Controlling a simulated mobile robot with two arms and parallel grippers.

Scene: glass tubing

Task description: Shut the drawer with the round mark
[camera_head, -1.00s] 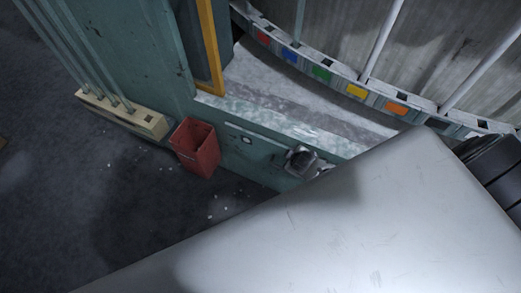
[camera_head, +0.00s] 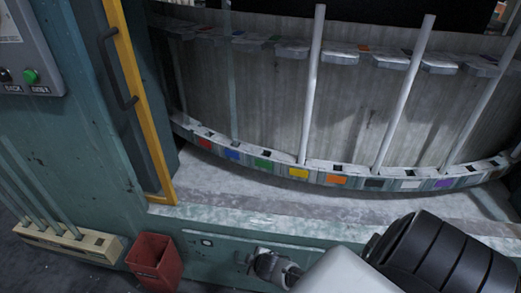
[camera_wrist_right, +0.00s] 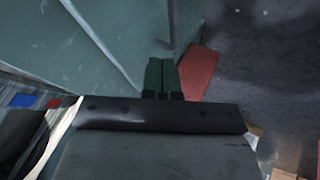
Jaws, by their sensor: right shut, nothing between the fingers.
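A small round white mark (camera_head: 206,242) shows on the teal front of the machine's base, low in the head view. It marks a drawer front (camera_head: 192,238); how far this stands out from the base, I cannot tell. My right gripper (camera_head: 250,262) is just right of the mark, close to the teal front. Whether it touches the front is unclear. In the right wrist view its two dark green fingers (camera_wrist_right: 162,78) are together and empty, beside the teal panel. My left gripper is not in view.
A red bin (camera_head: 154,262) stands on the floor left of the drawer; it also shows in the right wrist view (camera_wrist_right: 197,72). A cream rack (camera_head: 68,243) with glass rods is farther left. Above is a carousel with coloured squares (camera_head: 298,173) and a yellow door frame (camera_head: 140,100).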

